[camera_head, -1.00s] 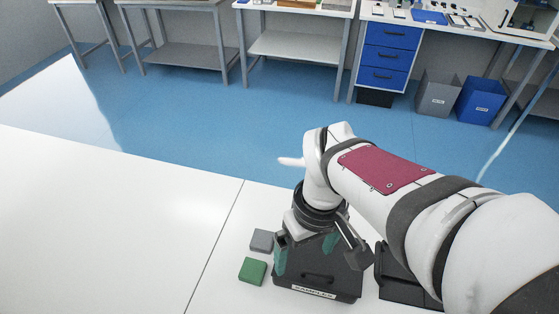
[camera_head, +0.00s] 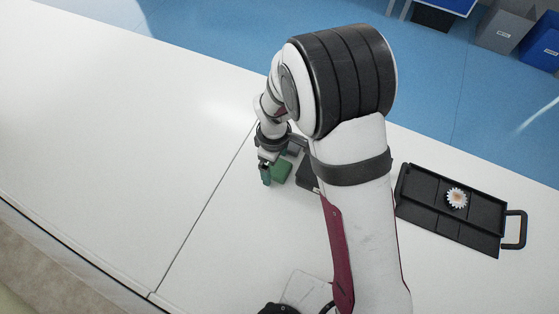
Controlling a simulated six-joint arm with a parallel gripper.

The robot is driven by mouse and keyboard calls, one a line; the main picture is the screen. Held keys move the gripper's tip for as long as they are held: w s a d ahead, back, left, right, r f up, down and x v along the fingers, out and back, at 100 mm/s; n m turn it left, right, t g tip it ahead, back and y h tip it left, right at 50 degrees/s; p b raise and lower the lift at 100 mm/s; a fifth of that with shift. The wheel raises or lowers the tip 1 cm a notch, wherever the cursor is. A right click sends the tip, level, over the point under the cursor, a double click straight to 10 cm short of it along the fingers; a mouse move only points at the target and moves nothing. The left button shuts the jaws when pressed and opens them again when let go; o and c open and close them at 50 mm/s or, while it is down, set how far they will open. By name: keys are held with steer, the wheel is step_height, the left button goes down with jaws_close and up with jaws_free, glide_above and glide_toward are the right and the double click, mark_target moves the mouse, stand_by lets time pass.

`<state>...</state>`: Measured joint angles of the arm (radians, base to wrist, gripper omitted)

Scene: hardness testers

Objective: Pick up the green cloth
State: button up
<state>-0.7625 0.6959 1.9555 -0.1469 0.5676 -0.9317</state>
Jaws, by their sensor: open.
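The green cloth (camera_head: 282,172) is a small folded square lying flat on the white table. My gripper (camera_head: 268,173) is beside its left edge, with one teal finger pointing down there. My gripper is open with nothing seen between its fingers. The other finger is hidden or too small to make out, and I cannot tell whether the visible finger touches the cloth. My wrist covers part of the area behind the cloth.
A dark box (camera_head: 308,176) is right of the cloth, partly behind my arm. A black tray (camera_head: 478,238) with a handle and a white flower-like item (camera_head: 456,198) lies at right. The left table is clear.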

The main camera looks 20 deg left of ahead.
steer(key=shift+f, duration=0.2)
steer(key=shift+c, duration=0.3)
steer(key=c, duration=1.3)
step_height(320, 180, up, 10)
steer(key=shift+r, duration=0.1)
